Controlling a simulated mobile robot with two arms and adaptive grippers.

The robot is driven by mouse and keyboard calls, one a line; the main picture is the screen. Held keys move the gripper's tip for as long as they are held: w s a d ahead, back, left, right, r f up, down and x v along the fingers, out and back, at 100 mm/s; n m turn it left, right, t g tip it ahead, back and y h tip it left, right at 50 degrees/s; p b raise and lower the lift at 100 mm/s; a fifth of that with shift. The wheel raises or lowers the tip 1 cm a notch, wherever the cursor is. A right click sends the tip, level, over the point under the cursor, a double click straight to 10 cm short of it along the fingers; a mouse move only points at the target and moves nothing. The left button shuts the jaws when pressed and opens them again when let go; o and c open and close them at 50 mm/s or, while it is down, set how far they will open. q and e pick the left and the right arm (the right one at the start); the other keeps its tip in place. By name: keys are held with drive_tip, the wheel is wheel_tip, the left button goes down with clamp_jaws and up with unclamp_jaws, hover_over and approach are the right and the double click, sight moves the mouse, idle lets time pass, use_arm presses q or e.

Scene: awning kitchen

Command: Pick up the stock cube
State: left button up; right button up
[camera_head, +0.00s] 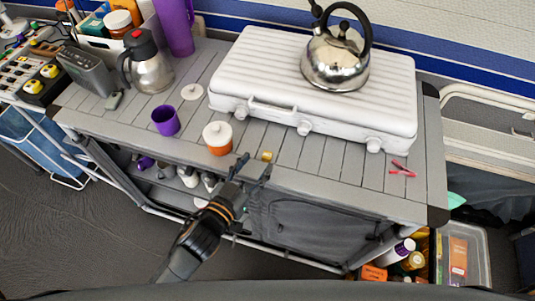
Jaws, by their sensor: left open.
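A small yellow-gold stock cube (267,156) sits on the grey slatted table (320,170), near its front edge. My left gripper (249,163) is just to the left of the cube, at the table's front edge, with its fingers pointing toward the back. It is open, and nothing shows between its fingers. The cube is apart from the fingers in the picture, but I cannot tell the exact height of the fingertips. My right gripper is not in view.
An orange jar with a white lid (218,138) stands close left of the gripper, beside a purple cup (165,120). A white stove case (312,85) carrying a kettle (337,60) lies behind. Red pegs (402,169) lie to the right. The front strip between is clear.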

sight(265, 158)
use_arm(q)
drive_tip(key=x, duration=0.5)
drive_tip(key=shift+w+d+f+p, duration=0.15)
drive_tip(key=shift+d+f+p, duration=0.15)
drive_tip(key=shift+d, duration=0.25)
drive_tip(key=c, duration=0.9)
